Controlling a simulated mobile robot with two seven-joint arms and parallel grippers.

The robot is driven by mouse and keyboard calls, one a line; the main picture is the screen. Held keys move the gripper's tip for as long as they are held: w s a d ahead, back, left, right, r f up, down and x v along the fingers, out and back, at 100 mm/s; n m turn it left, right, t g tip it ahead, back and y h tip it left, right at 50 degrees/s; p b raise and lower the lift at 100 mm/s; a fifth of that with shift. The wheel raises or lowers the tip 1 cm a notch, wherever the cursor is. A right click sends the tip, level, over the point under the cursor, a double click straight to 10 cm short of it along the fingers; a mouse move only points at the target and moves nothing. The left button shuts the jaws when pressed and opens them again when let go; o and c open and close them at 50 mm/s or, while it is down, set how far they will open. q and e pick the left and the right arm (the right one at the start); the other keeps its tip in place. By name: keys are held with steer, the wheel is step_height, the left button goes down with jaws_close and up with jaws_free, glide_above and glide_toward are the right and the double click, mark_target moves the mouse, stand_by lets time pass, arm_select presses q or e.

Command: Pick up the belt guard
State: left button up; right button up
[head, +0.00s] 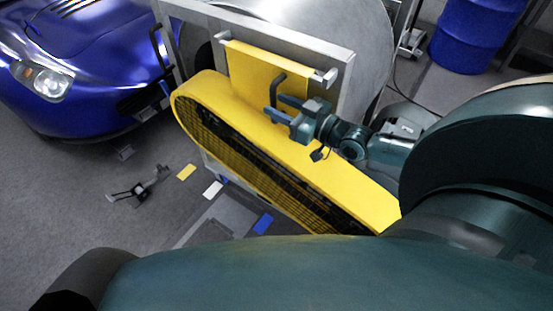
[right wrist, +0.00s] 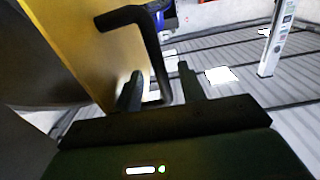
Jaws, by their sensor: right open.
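The belt guard (head: 265,125) is a long yellow cover with a dark mesh side and a raised yellow plate at its back. It sits tilted in the head view, against a grey metal frame. A black bar handle (head: 277,87) stands on its plate; the handle also shows in the right wrist view (right wrist: 152,45), beside the yellow panel (right wrist: 85,40). My right gripper (head: 269,106) is open at this handle. In the right wrist view the handle's bar appears between the two fingers (right wrist: 160,88); I cannot tell if they touch it. My left gripper is not in view.
A grey frame (head: 315,45) and a large metal drum (head: 360,25) stand behind the guard. A second black handle (head: 156,45) is at the left. A blue car (head: 85,60) is at the upper left, a blue barrel (head: 475,35) at the upper right.

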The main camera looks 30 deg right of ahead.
steer(key=shift+w+a, duration=0.15)
steer(key=shift+w, duration=0.15)
jaws_close()
stand_by(0.3)
stand_by(0.9)
steer(key=shift+r, duration=0.25)
